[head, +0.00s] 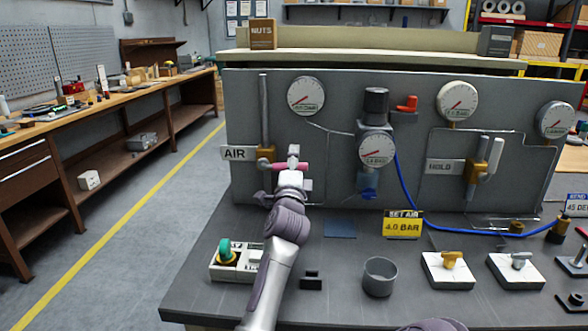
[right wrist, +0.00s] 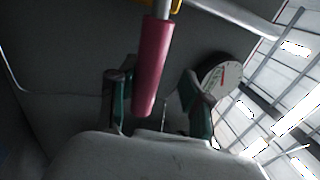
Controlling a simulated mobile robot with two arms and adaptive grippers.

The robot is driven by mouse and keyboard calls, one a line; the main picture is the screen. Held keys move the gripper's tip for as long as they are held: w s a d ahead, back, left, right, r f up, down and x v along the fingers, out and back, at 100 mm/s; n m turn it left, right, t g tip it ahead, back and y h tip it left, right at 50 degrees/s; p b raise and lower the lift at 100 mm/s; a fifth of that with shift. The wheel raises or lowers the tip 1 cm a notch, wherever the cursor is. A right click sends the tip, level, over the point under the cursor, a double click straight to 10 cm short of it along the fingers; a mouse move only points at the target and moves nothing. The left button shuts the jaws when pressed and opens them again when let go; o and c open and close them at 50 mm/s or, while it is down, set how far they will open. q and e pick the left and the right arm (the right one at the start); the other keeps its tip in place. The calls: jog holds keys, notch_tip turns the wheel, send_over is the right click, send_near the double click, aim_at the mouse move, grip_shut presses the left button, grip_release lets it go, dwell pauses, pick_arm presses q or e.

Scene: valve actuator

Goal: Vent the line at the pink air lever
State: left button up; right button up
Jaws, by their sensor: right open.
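The pink air lever (head: 280,167) sticks out level from the brass valve (head: 265,155) beside the AIR label (head: 235,153) on the grey panel. My right gripper (head: 291,176) is at the lever, in front of the panel, and partly covers it. In the right wrist view, the pink lever (right wrist: 152,65) lies between the two spread green-dark fingers of my right gripper (right wrist: 157,92), with a visible gap on each side. Its end points towards the palm. My left gripper is not in view.
Dial gauges (head: 306,96) and a blue hose (head: 407,190) are on the panel. The HOLD valve (head: 477,172) is to the right. On the bench stand a yellow 4.0 BAR sign (head: 402,224), a grey cup (head: 380,277) and a green-knobbed box (head: 226,256).

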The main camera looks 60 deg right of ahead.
notch_tip(320, 180, up, 8)
jog(key=shift+r, duration=0.1)
dwell(0.4)
jog(key=shift+s+a, duration=0.1)
jog(key=shift+s, duration=0.05)
